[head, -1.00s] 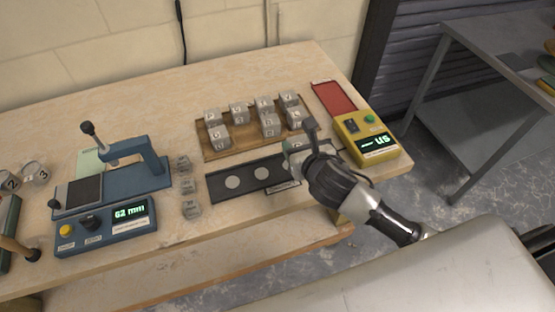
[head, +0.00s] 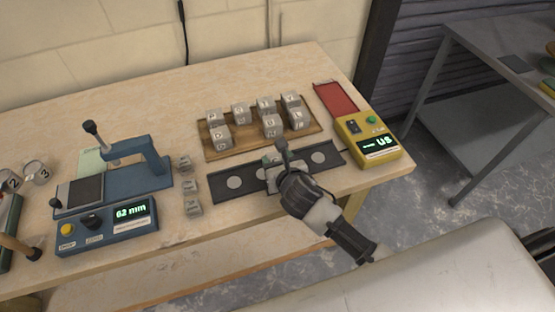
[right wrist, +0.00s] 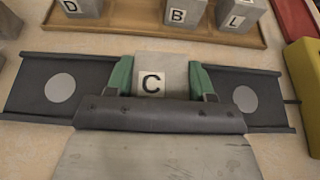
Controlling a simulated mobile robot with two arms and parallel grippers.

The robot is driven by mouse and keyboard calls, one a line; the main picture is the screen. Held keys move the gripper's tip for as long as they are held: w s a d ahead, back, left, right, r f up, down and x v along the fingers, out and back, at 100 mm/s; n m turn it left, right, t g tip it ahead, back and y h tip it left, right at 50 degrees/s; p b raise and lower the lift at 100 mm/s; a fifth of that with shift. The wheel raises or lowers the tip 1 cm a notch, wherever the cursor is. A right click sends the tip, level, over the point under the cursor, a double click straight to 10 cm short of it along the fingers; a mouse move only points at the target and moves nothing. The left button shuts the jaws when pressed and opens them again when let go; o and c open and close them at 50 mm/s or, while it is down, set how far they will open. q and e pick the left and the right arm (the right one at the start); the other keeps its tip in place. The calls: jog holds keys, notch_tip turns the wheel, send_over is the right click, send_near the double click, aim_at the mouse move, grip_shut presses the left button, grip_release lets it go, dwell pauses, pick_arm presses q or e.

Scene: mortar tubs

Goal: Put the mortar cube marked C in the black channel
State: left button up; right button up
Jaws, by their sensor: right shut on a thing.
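The mortar cube marked C (right wrist: 153,82) is grey with a white letter label. It sits between the green-padded fingers of my right gripper (right wrist: 160,80), which is shut on it, over the middle of the black channel (right wrist: 25,85). I cannot tell whether the cube touches the channel floor. In the head view my right gripper (head: 277,165) hides most of the cube. The black channel (head: 209,187) lies along the table's front, with pale round discs showing on either side of the gripper. My left gripper is not in view.
A wooden tray (head: 218,153) with several lettered cubes stands behind the channel. A yellow meter (head: 367,142) and a red mat (head: 335,97) are at the right. A blue press (head: 140,180) is left, with small grey cubes (head: 190,187) between it and the channel.

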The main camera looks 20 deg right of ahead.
jog(key=shift+f, duration=0.1)
jog(key=o, duration=1.2)
jog(key=shift+r, duration=0.2)
jog(key=v, duration=1.2)
jog(key=shift+s+f, duration=0.1)
